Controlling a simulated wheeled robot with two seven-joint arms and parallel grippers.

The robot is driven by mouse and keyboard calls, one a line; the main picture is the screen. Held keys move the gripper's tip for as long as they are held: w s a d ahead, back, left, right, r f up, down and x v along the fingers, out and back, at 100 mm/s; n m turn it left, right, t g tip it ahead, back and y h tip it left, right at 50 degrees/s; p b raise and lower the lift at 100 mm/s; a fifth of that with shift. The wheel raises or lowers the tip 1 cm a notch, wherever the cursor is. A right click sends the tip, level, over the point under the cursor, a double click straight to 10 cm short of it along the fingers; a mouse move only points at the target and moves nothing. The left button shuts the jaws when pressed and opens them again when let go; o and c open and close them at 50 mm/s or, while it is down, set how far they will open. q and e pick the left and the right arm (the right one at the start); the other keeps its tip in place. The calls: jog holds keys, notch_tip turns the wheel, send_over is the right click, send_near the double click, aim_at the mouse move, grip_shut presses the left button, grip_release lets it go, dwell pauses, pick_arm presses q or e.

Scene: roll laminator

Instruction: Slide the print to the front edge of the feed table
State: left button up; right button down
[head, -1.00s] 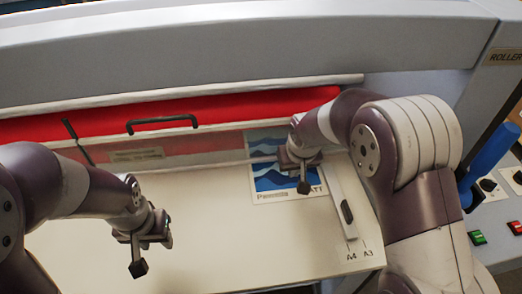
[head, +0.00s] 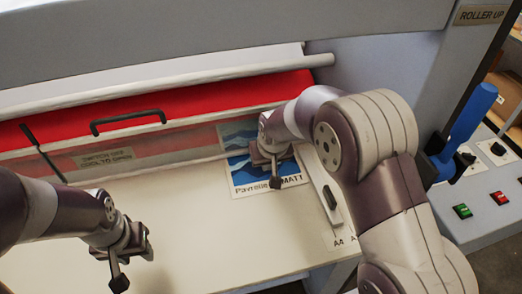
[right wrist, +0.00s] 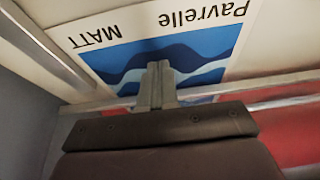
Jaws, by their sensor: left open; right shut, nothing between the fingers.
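The print (head: 247,180), a white-bordered sheet with blue waves and the words "Pavrelle MATT", lies on the cream feed table (head: 200,240) toward its back, by the clear guard. Its far part shows through the guard. It also shows in the right wrist view (right wrist: 205,45). My right gripper (head: 275,183) is shut and empty over the print; in the right wrist view its closed fingertips (right wrist: 158,68) overlap the blue waves. I cannot tell whether they touch the sheet. My left gripper (head: 122,275) is open and empty over the left part of the table.
A side guide (head: 327,192) with a dark knob stands right of the print, near the A4 mark. The clear guard with a black handle (head: 128,122) and the red roller (head: 200,108) lie behind. A blue-handled lever (head: 470,118) is at right. The table's front is clear.

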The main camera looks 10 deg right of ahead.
aim_at(274, 195)
pick_arm(q)
jog(key=shift+f, duration=0.15)
pick_arm(e)
jog(key=shift+f, duration=0.2)
pick_arm(q)
jog(key=shift+f+b, duration=0.4)
jog(key=shift+b, duration=0.1)
pick_arm(e)
jog(key=shift+f, duration=0.5)
pick_arm(q)
jog(key=shift+r, duration=0.1)
pick_arm(e)
jog(key=shift+s, duration=0.1)
jog(key=shift+s+d+f, duration=0.1)
jog(key=shift+s, duration=1.9)
jog(key=shift+s, duration=0.6)
pick_arm(q)
jog(key=shift+r, duration=0.1)
pick_arm(e)
jog(key=shift+s, duration=1.4)
